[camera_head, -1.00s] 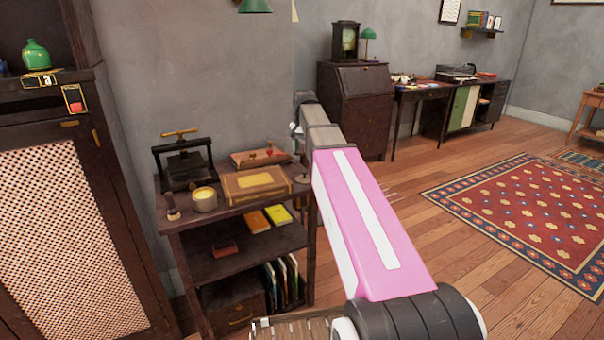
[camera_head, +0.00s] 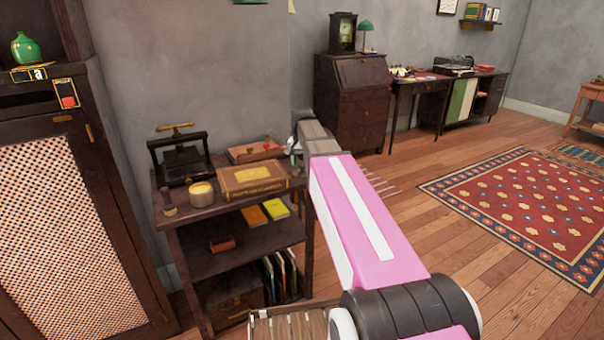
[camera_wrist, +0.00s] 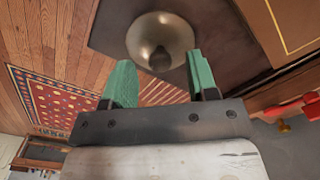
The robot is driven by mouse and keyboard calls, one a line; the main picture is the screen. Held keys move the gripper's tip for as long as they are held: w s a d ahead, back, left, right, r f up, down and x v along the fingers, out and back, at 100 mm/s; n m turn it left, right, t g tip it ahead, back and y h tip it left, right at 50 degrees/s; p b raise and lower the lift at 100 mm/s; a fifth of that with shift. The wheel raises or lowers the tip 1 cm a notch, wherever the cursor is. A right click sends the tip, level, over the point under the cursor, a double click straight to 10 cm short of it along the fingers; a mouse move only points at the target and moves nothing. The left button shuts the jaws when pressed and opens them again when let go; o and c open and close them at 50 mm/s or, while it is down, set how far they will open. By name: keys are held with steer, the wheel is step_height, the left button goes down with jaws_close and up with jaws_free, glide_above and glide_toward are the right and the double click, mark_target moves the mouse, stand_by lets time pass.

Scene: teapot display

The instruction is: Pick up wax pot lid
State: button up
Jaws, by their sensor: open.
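The wax pot lid (camera_wrist: 160,38), a round dull-metal dome with a dark knob, lies on the corner of the dark shelf top in the wrist view. My gripper (camera_wrist: 161,78) has its two green fingers apart, with nothing between them. The lid lies just beyond the fingertips, its knob roughly centred between them. In the head view my gripper (camera_head: 294,160) is at the shelf's right end, mostly hidden by my arm, and I cannot make out the lid clearly there. The wax pot (camera_head: 201,194), round with yellow wax, stands open at the shelf's front left.
A brown box (camera_head: 252,181) lies on the shelf top beside my gripper. A black press (camera_head: 181,158), a small stamp (camera_head: 168,203) and a red-marked case (camera_head: 254,151) share the top. A tall cabinet (camera_head: 70,210) stands at left. Open wooden floor (camera_head: 415,225) lies to the right.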

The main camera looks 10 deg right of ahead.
step_height(320, 180, down, 2)
steer(key=shift+f, duration=0.1)
steer(key=shift+c, duration=0.3)
steer(key=c, duration=0.9)
steer(key=shift+r, duration=0.2)
